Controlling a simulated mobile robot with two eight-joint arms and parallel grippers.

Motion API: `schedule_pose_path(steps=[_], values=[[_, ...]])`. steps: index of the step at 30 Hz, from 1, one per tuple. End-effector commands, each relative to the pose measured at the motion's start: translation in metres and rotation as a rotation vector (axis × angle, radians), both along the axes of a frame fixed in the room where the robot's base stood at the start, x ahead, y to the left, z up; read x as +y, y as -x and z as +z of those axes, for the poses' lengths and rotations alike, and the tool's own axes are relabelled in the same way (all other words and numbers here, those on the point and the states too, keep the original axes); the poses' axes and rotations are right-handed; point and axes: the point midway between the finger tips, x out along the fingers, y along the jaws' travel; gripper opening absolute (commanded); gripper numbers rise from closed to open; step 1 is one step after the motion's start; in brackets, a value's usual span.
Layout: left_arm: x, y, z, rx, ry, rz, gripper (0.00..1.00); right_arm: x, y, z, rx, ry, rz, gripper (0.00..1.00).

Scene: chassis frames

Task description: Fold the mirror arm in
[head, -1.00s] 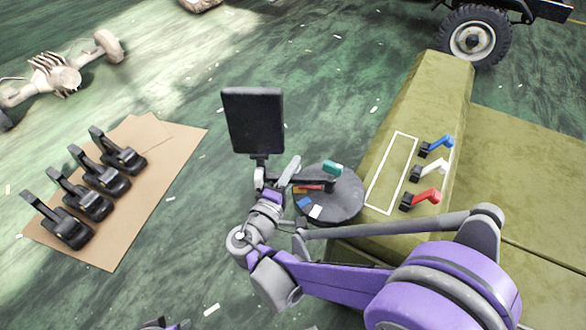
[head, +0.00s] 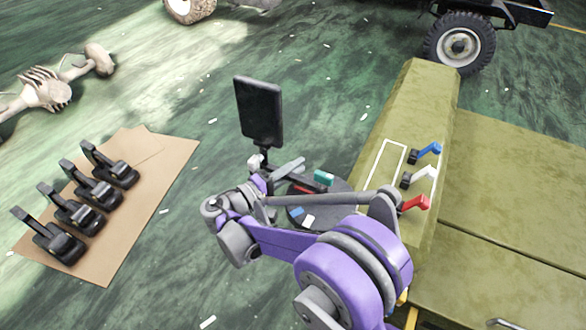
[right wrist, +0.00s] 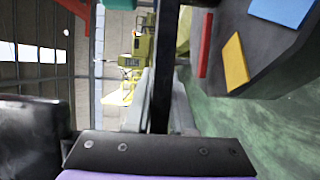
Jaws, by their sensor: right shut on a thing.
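The mirror, a dark upright rectangular panel (head: 259,112), stands at mid-picture in the head view. A thin dark mirror arm (right wrist: 163,70) runs between my finger pads in the right wrist view. My right gripper (head: 274,171) is shut on the mirror arm just below the panel, beside the round dark tray. In the right wrist view its fingers (right wrist: 160,112) lie on both sides of the dark bar. The mirror arm's far end is hidden behind my right arm in the head view. My left gripper is not in view.
A round dark tray (head: 343,212) with coloured pieces is close by, partly behind my arm. The olive vehicle body (head: 500,190) carries blue (head: 428,150), white (head: 424,172) and red (head: 414,203) levers. Several black clamp-like parts lie on cardboard (head: 165,165) at left.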

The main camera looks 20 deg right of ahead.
Motion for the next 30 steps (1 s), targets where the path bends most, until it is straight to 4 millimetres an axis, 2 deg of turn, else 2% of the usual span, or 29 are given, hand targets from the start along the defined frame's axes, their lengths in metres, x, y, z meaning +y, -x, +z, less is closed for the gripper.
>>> schedule_pose_path(steps=[11, 12, 16, 26, 30], values=[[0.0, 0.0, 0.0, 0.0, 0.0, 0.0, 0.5, -0.002, -0.001, 0.0, -0.001, 0.002, -0.007, 0.0], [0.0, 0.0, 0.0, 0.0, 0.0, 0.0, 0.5, -0.002, -0.001, 0.0, -0.001, 0.002, -0.007, 0.28], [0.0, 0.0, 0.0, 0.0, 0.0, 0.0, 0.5, -0.001, -0.001, 0.0, 0.0, 0.001, -0.006, 0.51], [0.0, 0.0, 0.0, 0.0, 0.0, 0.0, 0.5, 0.001, 0.0, 0.0, 0.0, 0.001, -0.005, 0.53], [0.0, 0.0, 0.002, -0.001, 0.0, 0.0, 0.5, 0.016, 0.004, 0.001, -0.001, 0.0, -0.002, 0.53]])
